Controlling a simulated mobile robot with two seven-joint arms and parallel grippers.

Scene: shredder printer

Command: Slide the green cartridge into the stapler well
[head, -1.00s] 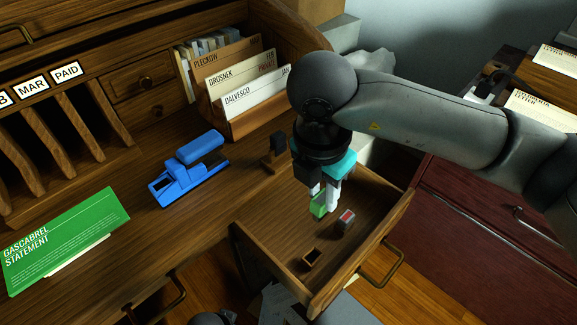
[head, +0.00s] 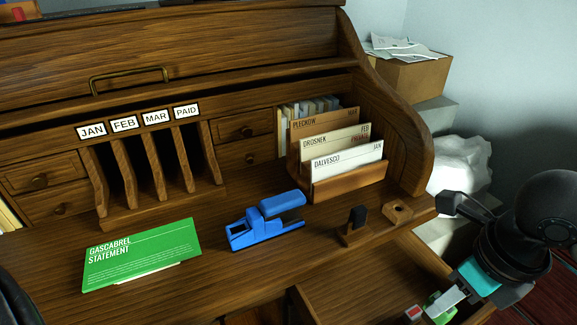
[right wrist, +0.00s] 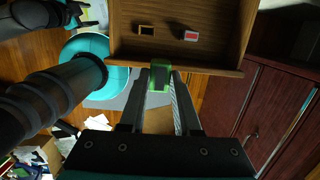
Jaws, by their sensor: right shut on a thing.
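The blue stapler (head: 268,224) stands on the desk top, its well (head: 238,233) showing at its left end. My right gripper (head: 446,304) is shut on the green cartridge (head: 436,313), at the lower right of the head view, right of and nearer than the stapler. In the right wrist view the green cartridge (right wrist: 158,78) sits between the fingertips and overlaps the drawer's edge in the picture. What looks like my left gripper (right wrist: 88,18) shows small at the top left of the right wrist view, and its opening is unclear.
A stamp (head: 355,225) and a wooden holder (head: 397,211) stand right of the stapler. A card rack (head: 350,183) is behind; a green statement (head: 140,255) lies left.

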